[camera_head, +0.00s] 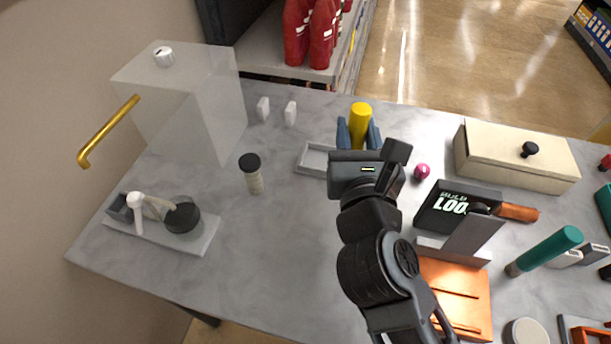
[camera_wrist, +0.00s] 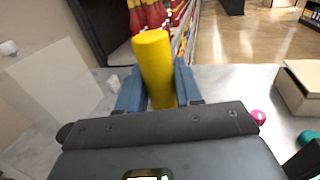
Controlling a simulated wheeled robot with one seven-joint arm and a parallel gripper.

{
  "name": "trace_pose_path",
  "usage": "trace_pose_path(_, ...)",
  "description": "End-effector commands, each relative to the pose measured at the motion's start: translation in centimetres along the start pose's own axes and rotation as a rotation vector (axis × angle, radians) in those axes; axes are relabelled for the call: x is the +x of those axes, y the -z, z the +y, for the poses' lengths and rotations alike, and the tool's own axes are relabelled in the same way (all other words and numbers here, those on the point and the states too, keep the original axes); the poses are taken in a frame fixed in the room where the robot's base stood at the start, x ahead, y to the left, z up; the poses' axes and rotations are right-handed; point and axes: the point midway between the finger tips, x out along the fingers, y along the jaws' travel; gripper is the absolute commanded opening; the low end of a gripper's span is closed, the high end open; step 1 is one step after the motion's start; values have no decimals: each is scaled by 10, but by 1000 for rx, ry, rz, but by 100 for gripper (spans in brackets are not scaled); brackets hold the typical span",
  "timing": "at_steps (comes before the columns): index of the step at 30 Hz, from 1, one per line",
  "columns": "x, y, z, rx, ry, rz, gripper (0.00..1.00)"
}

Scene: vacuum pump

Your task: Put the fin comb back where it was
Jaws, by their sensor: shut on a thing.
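A yellow cylinder (camera_head: 360,116) stands upright between the two blue fingers of my gripper (camera_head: 357,135), near the back of the table. My gripper is shut on it. In the wrist view the yellow cylinder (camera_wrist: 152,62) shows between the fingers (camera_wrist: 158,92) and rises above them; its lower end is hidden behind the gripper body. It may be the handle of the fin comb, but no comb teeth show. A shallow grey tray (camera_head: 304,161) lies left of my wrist, partly hidden by it; its visible part looks empty.
A dark-capped jar (camera_head: 254,181) stands left of the tray. A clear box (camera_head: 193,100) and two small white blocks (camera_head: 290,113) are farther left and back. A magenta ball (camera_head: 422,171), black display (camera_head: 455,212) and cream box (camera_head: 510,165) are to the right.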

Motion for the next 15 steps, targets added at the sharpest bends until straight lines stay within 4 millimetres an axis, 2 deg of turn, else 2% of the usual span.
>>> trace_pose_path(5,-5,4,20,-3,-24,2,5)
trace_pose_path(15,-8,44,89,-3,-23,1,5)
